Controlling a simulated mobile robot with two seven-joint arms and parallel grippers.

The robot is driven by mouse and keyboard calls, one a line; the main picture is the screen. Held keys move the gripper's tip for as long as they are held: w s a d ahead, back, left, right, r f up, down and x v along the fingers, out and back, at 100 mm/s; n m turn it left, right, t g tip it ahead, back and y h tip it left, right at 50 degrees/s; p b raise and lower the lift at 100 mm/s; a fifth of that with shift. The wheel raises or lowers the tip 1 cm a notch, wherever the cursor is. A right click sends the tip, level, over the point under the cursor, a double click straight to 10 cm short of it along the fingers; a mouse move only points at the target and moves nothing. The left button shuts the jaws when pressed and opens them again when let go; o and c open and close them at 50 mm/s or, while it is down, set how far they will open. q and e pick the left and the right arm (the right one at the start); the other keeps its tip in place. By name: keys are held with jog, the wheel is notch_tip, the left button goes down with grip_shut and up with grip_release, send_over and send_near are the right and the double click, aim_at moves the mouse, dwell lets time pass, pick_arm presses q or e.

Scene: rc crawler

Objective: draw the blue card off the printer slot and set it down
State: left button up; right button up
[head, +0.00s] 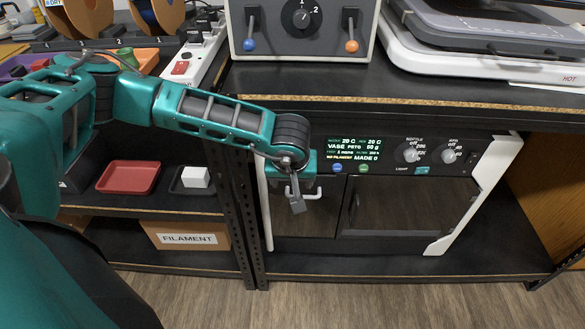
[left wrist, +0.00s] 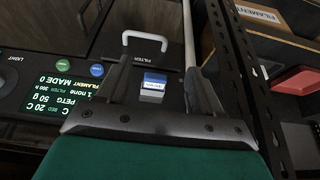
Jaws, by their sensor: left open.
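The blue card (left wrist: 153,84), blue with a white labelled part, shows in the left wrist view at the printer front, near the FILTER label. My left gripper (left wrist: 158,68) is open, with one finger on each side of the card; I cannot tell whether either touches it. In the head view my left gripper (head: 297,200) points down in front of the left part of the printer (head: 400,210), and the card is hidden behind it. The slot itself is not clearly visible. My right gripper is not in view.
A white handle (left wrist: 143,40) stands out beside the gripper and also shows in the head view (head: 312,192). The lit display (head: 353,149) and knobs are to the right. On the left shelf are a red tray (head: 128,178) and a dark tray with a white block (head: 195,177).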

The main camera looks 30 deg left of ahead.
pick_arm(q)
jog(key=shift+w+a+f, duration=0.2)
jog(key=shift+w+a, duration=0.2)
jog(key=shift+w, duration=0.3)
jog(key=shift+w+a+f, duration=0.15)
jog(key=shift+w+a, duration=0.3)
jog(key=shift+w, duration=0.25)
jog(key=shift+w+a+f, duration=0.2)
jog(key=shift+w+a, duration=0.2)
jog(key=shift+w, duration=0.3)
jog(key=shift+c, duration=0.2)
jog(key=c, duration=1.1)
jog(key=shift+o, duration=0.2)
jog(key=shift+s, duration=0.1)
jog(key=shift+s+d, duration=0.1)
jog(key=shift+s+d+p, duration=0.15)
jog(key=shift+s+d, duration=0.3)
jog(key=shift+s, duration=0.25)
jog(key=shift+s+d+p, duration=0.15)
jog(key=shift+s+d, duration=0.25)
jog(key=shift+s, duration=0.25)
jog(key=shift+s, duration=0.1)
